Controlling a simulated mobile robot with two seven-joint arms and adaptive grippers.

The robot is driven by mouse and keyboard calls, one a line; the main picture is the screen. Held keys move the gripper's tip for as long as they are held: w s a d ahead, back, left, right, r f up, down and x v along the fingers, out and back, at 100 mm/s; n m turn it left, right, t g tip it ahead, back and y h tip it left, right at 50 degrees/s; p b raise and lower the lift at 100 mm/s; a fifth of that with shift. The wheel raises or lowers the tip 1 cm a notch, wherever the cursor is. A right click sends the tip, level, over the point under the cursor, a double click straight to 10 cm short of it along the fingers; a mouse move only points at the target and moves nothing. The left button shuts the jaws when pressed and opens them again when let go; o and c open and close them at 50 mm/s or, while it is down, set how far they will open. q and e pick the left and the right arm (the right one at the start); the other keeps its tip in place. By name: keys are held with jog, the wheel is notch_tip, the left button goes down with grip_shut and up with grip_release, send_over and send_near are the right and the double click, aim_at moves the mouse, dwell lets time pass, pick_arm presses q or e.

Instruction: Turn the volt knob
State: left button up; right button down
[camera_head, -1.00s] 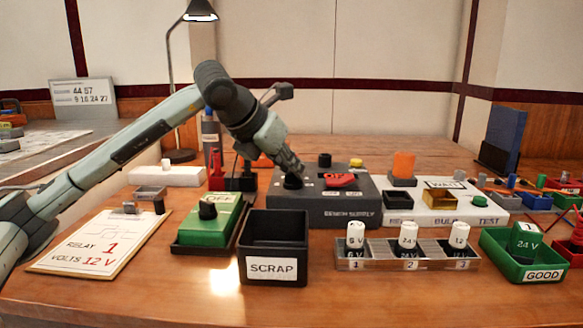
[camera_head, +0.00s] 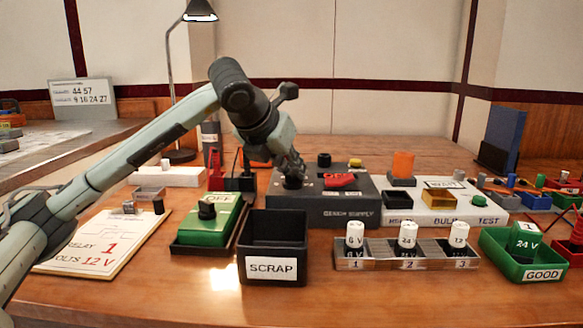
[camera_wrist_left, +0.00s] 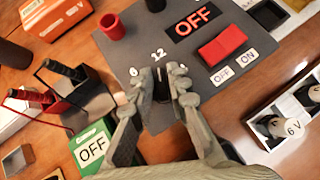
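The volt knob (camera_wrist_left: 162,88) is a black knob on the dark grey bench supply (camera_wrist_left: 205,75), with the marks 6 and 12 beside it. In the wrist view my left gripper (camera_wrist_left: 162,72) has one finger on each side of the knob, close against it; the fingers partly hide the dial. In the head view the left gripper (camera_head: 293,168) points down at the knob (camera_head: 292,183) on the supply's left part. The supply's display (camera_wrist_left: 193,20) reads OFF, next to a red rocker switch (camera_wrist_left: 222,46). My right gripper is not in view.
A black SCRAP bin (camera_head: 274,222) and a green box marked OFF (camera_head: 207,222) stand in front of the supply. A clipboard (camera_head: 95,243) reads RELAY 1, VOLTS 12 V. Labelled relays in a rack (camera_head: 408,262) and a green GOOD tray (camera_head: 540,275) are at the right.

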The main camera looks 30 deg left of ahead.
pick_arm(q)
jog(key=shift+o, duration=1.1)
jog(key=shift+r, duration=0.1)
jog(key=v, duration=1.2)
